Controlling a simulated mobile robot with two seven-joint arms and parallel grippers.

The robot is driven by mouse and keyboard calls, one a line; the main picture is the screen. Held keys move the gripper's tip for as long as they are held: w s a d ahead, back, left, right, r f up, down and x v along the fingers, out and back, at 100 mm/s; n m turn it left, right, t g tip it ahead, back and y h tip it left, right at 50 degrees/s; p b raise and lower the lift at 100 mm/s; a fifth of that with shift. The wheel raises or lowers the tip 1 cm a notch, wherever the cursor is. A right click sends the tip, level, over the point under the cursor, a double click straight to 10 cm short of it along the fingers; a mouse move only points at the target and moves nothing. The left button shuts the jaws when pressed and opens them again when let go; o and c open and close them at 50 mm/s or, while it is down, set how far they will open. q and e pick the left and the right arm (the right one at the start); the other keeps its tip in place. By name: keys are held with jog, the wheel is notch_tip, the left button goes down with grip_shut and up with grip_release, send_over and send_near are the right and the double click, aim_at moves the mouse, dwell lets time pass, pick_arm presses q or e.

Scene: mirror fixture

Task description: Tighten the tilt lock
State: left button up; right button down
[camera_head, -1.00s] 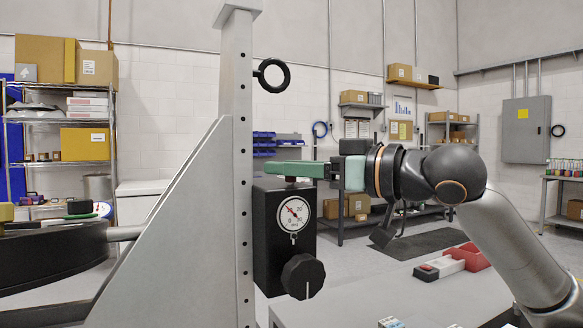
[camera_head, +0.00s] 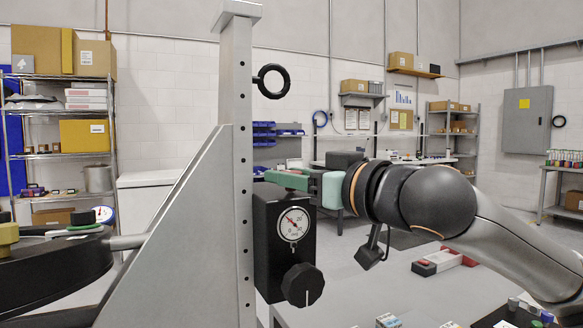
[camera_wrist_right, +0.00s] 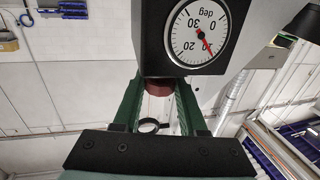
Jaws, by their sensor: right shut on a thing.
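A black box (camera_head: 268,240) with a round white degree dial (camera_head: 293,224) is mounted on the grey upright. A black knob with a white line (camera_head: 302,285) is on its front, lower down. My right gripper (camera_head: 285,180), with green fingers, is at the top of the box. In the right wrist view the fingers (camera_wrist_right: 158,90) are on either side of a dark red knob (camera_wrist_right: 158,87) next to the box, and are shut on it. The fingers hide most of this knob in the head view. Which knob is the tilt lock is not marked. My left gripper is out of view.
The grey upright (camera_head: 236,100) with its slanted brace (camera_head: 170,235) stands close left of the gripper. A black ring (camera_head: 271,81) sticks out above. A large dark disc (camera_head: 50,265) is at lower left. A grey table (camera_head: 385,290) with small items lies below my right arm.

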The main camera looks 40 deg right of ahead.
jog(key=shift+c, duration=2.3)
grip_release()
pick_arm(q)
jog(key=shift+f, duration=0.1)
pick_arm(e)
jog(key=shift+s+b, duration=0.45)
jog(key=shift+s, duration=0.15)
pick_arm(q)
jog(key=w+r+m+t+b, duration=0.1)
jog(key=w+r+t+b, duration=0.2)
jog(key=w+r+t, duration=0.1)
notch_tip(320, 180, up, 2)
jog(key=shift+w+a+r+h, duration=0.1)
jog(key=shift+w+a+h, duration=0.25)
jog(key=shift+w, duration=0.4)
pick_arm(e)
jog(key=s, duration=1.1)
jog(key=shift+s+a, duration=0.15)
jog(key=shift+a, duration=0.3)
